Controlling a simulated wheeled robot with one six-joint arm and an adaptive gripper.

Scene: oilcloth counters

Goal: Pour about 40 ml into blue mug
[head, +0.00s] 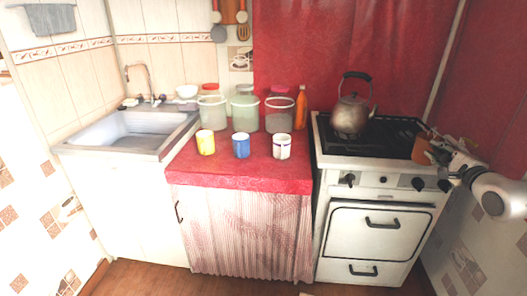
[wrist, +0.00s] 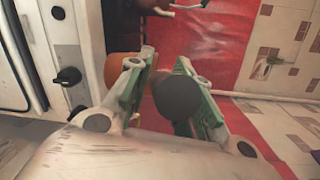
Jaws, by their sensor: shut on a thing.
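The blue mug (head: 241,147) stands upright on the red counter (head: 240,179), between the yellow mug (head: 206,143) and the white mug (head: 282,147). My gripper (head: 436,148) is at the right, over the stove's right side and well away from the mugs. It is shut on an orange-brown thing (head: 421,151), which is partly hidden by the fingers. In the wrist view, a dark rounded part (wrist: 178,97) sits between the green-padded fingers, with orange (wrist: 124,65) behind them. I cannot tell what is inside the held thing.
A metal kettle (head: 351,116) stands on the stove (head: 382,160). Several lidded tubs and an orange bottle (head: 301,107) line the back of the counter. The sink (head: 130,135) is at the left. The counter's front edge is clear.

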